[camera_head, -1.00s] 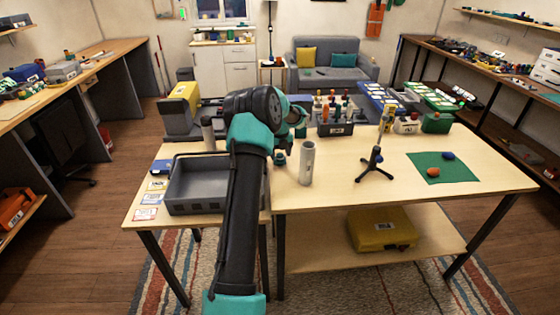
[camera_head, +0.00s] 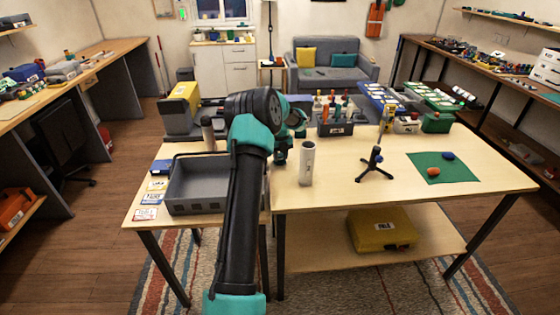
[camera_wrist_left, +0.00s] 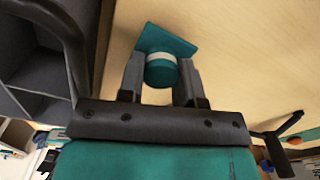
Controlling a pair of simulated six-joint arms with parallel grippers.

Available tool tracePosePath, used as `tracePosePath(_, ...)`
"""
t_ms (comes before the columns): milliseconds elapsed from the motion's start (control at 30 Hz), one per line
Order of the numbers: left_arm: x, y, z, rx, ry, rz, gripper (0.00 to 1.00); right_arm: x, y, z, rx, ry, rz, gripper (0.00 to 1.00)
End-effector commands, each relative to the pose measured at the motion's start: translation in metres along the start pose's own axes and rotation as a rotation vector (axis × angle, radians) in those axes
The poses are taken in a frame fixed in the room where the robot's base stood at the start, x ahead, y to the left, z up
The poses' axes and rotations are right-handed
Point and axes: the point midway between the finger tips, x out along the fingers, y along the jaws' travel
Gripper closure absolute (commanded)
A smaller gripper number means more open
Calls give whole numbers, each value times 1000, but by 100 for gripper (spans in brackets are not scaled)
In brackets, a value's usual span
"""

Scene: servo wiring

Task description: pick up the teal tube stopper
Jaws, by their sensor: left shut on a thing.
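The teal tube stopper (camera_wrist_left: 165,42) shows in the left wrist view, with a flat, square-edged teal part, a pale band and a round teal end. My left gripper (camera_wrist_left: 160,72) is shut on it, one finger on each side of the round part. In the head view my left gripper (camera_head: 281,156) points down over the light wood table, just left of an upright grey tube (camera_head: 306,163). The stopper is hard to make out there, and I cannot tell whether it touches the table. My right gripper is not in view.
A grey open tray (camera_head: 195,207) stands left of my left arm. A black tripod stand (camera_head: 374,165) and a green mat (camera_head: 445,172) are to the right. A dark rack of tools (camera_head: 335,130) stands behind. The front middle of the table is clear.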

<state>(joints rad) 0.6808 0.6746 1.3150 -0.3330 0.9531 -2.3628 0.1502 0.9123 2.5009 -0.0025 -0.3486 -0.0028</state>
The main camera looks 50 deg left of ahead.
Motion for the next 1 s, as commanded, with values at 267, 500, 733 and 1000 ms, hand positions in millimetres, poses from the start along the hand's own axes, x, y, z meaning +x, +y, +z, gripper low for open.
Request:
tracePosePath(267,0,0,0,0,0,0,91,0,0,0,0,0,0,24)
tracePosePath(500,-3,0,0,0,0,0,91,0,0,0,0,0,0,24)
tracePosePath(733,-21,0,0,-1,-2,-1,91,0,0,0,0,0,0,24)
tracePosePath(1000,-37,4,-11,1,1,1,91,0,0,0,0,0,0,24)
